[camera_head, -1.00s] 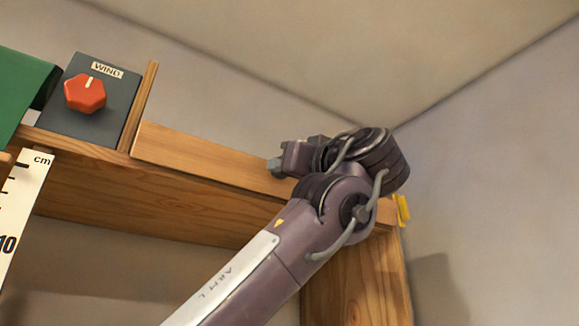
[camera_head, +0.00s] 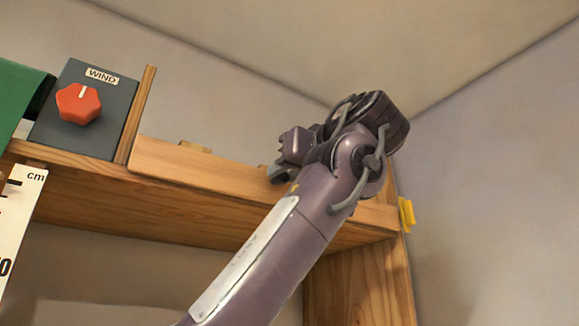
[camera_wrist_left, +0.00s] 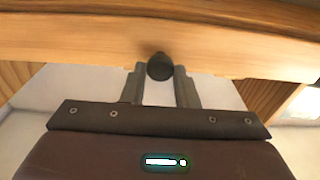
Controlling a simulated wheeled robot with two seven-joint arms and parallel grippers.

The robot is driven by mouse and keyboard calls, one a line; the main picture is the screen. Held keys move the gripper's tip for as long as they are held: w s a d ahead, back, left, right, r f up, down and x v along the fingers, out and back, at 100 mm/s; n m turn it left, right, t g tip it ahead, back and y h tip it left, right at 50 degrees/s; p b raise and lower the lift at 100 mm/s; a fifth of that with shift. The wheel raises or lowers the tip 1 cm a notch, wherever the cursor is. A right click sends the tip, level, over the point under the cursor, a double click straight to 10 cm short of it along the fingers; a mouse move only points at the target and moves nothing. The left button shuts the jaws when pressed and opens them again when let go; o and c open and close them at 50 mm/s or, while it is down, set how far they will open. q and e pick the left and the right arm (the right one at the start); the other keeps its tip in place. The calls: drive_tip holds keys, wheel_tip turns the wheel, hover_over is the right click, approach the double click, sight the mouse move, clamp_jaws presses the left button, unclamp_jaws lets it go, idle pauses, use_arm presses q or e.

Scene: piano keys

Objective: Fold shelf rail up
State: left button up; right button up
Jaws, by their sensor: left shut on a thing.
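The shelf rail (camera_head: 205,170) is a pale wooden strip along the front top edge of the wooden shelf (camera_head: 200,208). In the left wrist view the rail (camera_wrist_left: 230,62) runs across the upper part. My left gripper (camera_head: 277,173) is at the rail's front, right of its middle. In the left wrist view its two fingers (camera_wrist_left: 160,72) are shut on a dark round knob (camera_wrist_left: 160,66) at the rail. My right gripper is not in view.
A dark WIND box (camera_head: 85,110) with a red-orange dial stands left of the rail, beside a thin wooden upright (camera_head: 141,115). A yellow piece (camera_head: 406,214) is at the shelf's right end. A cm scale (camera_head: 18,225) hangs at left. Air above the rail is clear.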

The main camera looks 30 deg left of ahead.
use_arm(q)
drive_tip(key=o, duration=1)
drive_tip(key=shift+a, duration=0.1)
drive_tip(key=shift+c, duration=0.2)
drive_tip(key=b+v, duration=0.2)
drive_tip(key=v, duration=0.6)
drive_tip(key=shift+w+a, duration=0.15)
